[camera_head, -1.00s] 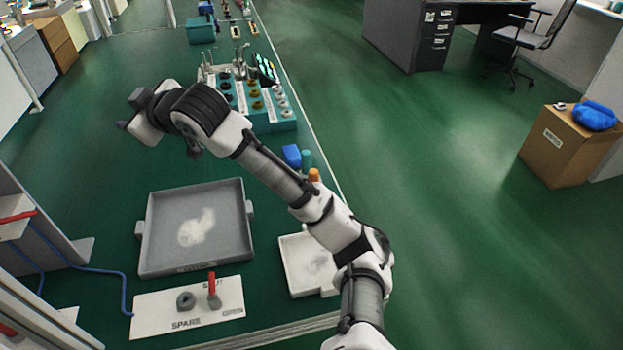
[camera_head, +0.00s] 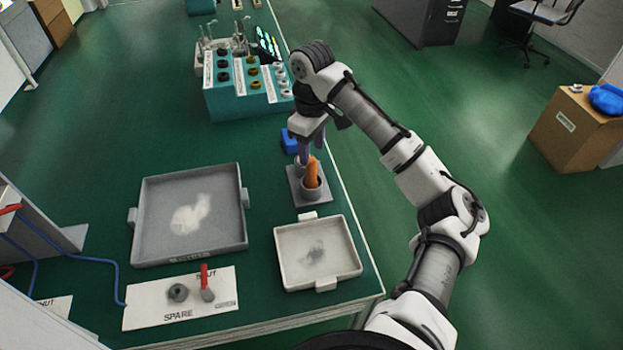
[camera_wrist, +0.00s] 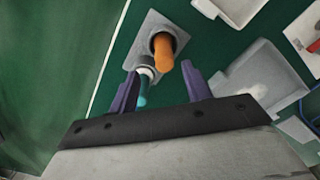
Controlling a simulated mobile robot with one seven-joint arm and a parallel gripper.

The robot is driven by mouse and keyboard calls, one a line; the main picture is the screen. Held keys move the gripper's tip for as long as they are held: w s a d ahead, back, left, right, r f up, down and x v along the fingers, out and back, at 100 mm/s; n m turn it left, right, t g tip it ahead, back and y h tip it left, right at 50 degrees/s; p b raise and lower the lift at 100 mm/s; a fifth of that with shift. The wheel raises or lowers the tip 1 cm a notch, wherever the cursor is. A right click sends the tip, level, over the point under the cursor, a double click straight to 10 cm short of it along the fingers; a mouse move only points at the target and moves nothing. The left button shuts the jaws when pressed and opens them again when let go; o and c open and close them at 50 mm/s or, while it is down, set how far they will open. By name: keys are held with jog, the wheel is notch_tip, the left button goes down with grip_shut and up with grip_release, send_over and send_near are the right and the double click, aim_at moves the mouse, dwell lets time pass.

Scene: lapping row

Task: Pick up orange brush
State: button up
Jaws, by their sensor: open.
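The orange brush (camera_head: 312,173) stands upright in a grey cup on a grey square holder (camera_head: 297,199). In the wrist view the orange brush (camera_wrist: 163,52) shows end-on, just beyond the fingertips and right of a teal brush (camera_wrist: 143,90). My gripper (camera_head: 311,152) is open, with purple fingers pointing down, close behind and above the orange brush. In the wrist view my gripper (camera_wrist: 160,70) has the teal brush's end between its fingers, nearer the left one. Neither brush is visibly gripped. In the head view the teal brush is hidden.
A blue block (camera_head: 289,142) sits left of my fingers. A white tray (camera_head: 283,263) lies in front of the holder and a larger grey tray (camera_head: 140,215) to its left. A teal rack (camera_head: 225,105) with rings stands behind. The table's right edge is close to the holder.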

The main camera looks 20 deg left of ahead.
aim_at(311, 169)
jog(key=shift+s+d+f+p, duration=0.1)
jog(key=shift+f+p, duration=0.2)
jog(key=shift+f, duration=0.85)
jog(key=shift+s+a+f+p, duration=0.15)
jog(key=shift+f+p, duration=0.2)
jog(key=shift+f, duration=0.75)
jog(key=shift+s+d+f+p, duration=0.15)
jog(key=shift+f+p, duration=0.15)
jog(key=shift+f, duration=0.85)
grip_shut()
jog(key=shift+r, duration=0.1)
